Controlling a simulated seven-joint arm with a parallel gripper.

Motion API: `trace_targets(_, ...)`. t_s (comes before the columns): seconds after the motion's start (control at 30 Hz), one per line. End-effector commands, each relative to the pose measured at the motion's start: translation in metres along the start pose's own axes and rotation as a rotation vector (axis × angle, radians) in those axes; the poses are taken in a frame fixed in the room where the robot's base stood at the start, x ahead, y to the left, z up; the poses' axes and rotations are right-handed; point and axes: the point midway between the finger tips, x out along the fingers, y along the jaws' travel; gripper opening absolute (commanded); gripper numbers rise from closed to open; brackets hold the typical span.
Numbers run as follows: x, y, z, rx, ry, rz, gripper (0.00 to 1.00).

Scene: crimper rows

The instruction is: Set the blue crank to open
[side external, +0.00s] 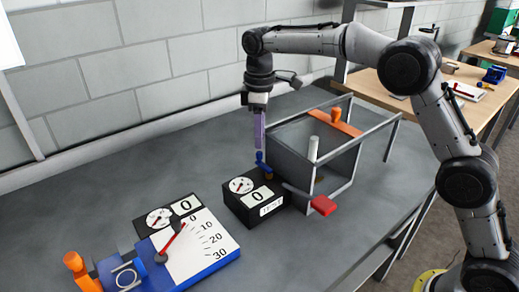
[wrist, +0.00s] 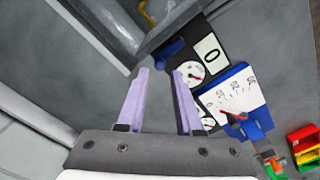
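The blue crank (side external: 261,160) stands behind a black dial box (side external: 252,205), beside the grey open-framed box (side external: 335,165). In the wrist view the blue crank (wrist: 172,49) lies just beyond my fingertips, next to the dial box (wrist: 207,52). My gripper (side external: 259,146) points down with its purple fingertips close above the crank. In the wrist view my gripper (wrist: 160,73) has its two fingers apart with nothing between them. Whether a finger touches the crank cannot be told. The label on the dial box is too small to read surely.
A red-ended lever (side external: 323,205) sticks out at the grey box's front. An orange knob (side external: 336,115) stands on its top. A blue device with a white scale (side external: 200,245) and an orange handle (side external: 77,268) are at the front left. The left table area is clear.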

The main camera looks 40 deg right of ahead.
Motion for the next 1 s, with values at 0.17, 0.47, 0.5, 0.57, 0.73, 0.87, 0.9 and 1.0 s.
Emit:
trace_targets(0.17, 0.029, 0.000, 0.000, 0.000, -0.002, -0.001, 0.35)
trace_targets(0.47, 0.048, 0.000, 0.000, 0.000, 0.001, 0.000, 0.35)
trace_targets(0.5, 0.048, 0.000, 0.000, 0.000, 0.001, 0.001, 0.35)
trace_targets(0.57, 0.048, 0.000, 0.000, 0.000, 0.001, 0.001, 0.35)
trace_targets(0.73, 0.048, 0.000, 0.000, 0.000, 0.001, 0.001, 0.29)
trace_targets(0.87, 0.048, 0.000, 0.000, 0.000, 0.001, 0.001, 0.06)
trace_targets(0.9, 0.048, 0.000, 0.000, 0.000, 0.001, 0.001, 0.00)
trace_targets(1.0, 0.048, 0.000, 0.000, 0.000, 0.001, 0.001, 0.00)
